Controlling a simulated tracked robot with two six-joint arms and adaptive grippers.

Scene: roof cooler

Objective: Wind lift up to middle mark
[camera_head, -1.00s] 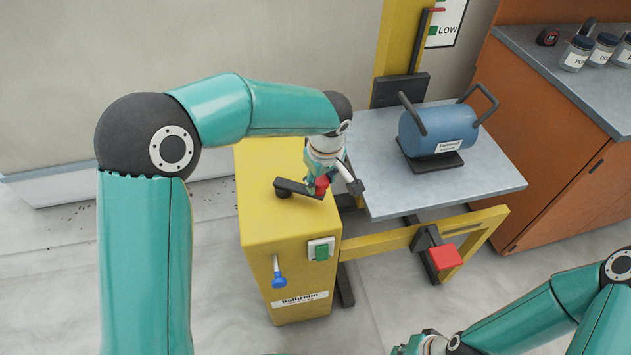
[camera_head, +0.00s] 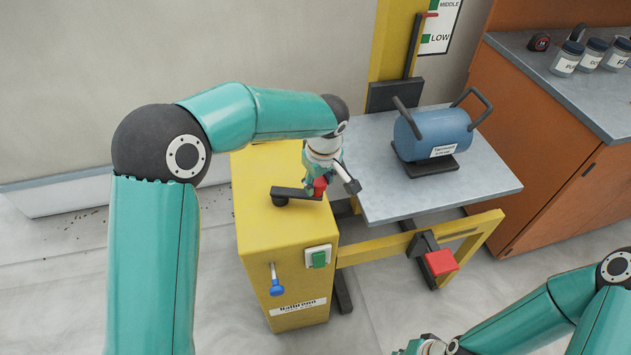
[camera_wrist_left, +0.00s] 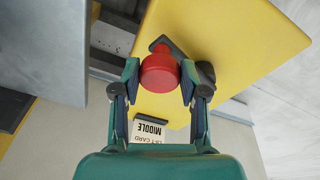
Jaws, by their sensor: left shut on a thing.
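The yellow lift box (camera_head: 262,225) stands left of the grey lift platform (camera_head: 385,205). On its top is a black crank arm (camera_head: 298,193) with a red knob (camera_head: 320,186). My left gripper (camera_head: 319,178) is shut around this knob, which shows between its fingers in the left wrist view (camera_wrist_left: 159,72). A red pointer (camera_head: 431,15) sits beside the scale card (camera_head: 440,28), between the LOW and MIDDLE marks. A lift card (camera_wrist_left: 150,133) reading MIDDLE shows in the left wrist view. My right gripper (camera_head: 430,346) is partly cut off at the bottom edge.
A blue tank (camera_head: 432,130) with dark handles rests on the platform. The box front has a green switch (camera_head: 319,259) and a blue-ended lever (camera_head: 277,287). A red pedal (camera_head: 441,262) is at the frame. An orange cabinet (camera_head: 545,150) with jars stands right.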

